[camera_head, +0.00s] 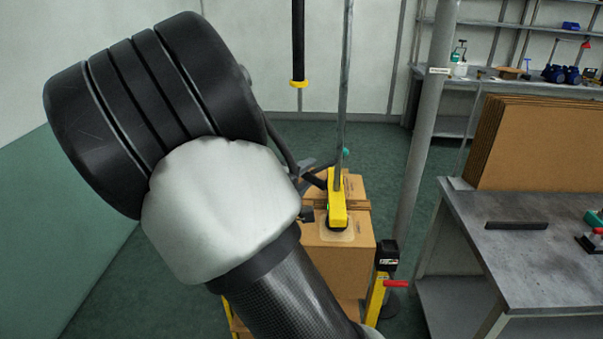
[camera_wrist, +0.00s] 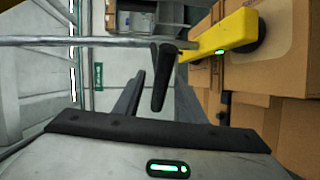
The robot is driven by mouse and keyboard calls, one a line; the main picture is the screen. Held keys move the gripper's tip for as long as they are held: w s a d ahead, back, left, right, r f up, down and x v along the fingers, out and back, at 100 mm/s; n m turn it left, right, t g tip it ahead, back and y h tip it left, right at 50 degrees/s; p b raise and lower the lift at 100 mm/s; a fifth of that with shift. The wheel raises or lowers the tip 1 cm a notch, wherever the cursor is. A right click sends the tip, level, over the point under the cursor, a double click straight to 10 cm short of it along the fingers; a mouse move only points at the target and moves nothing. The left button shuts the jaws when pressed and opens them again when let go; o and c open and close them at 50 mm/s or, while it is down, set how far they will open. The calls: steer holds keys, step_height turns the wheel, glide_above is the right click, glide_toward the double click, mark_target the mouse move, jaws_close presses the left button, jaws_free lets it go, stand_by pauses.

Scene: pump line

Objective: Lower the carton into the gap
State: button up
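The brown carton (camera_head: 325,262) has a yellow lifting head (camera_head: 338,206) on its top face, under a thin grey upright tube. More cartons (camera_head: 352,186) stand close behind it; I cannot make out the gap. In the wrist view the yellow head (camera_wrist: 228,34) rests on a carton (camera_wrist: 288,38) at the right. A black handle (camera_wrist: 162,82) sticks out from the lifter. My gripper (camera_wrist: 160,78) has one finger on each side of this handle, with space visible at both sides. My gripper (camera_head: 310,192) is mostly hidden behind my arm in the head view.
A yellow post with a black box (camera_head: 386,256) and red lever stands right of the carton. A grey column (camera_head: 420,150) rises behind it. A grey workbench (camera_head: 540,245) with cardboard sheets (camera_head: 545,145) is at the right. A black hanging rod (camera_head: 298,45) is behind the lifter.

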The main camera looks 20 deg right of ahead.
steer(key=shift+w+d+f, duration=0.1)
steer(key=shift+w+d, duration=0.05)
steer(key=shift+d, duration=0.05)
jaws_close()
step_height(320, 180, down, 10)
steer(key=b, duration=1.1)
jaws_free()
steer(key=shift+r, duration=0.2)
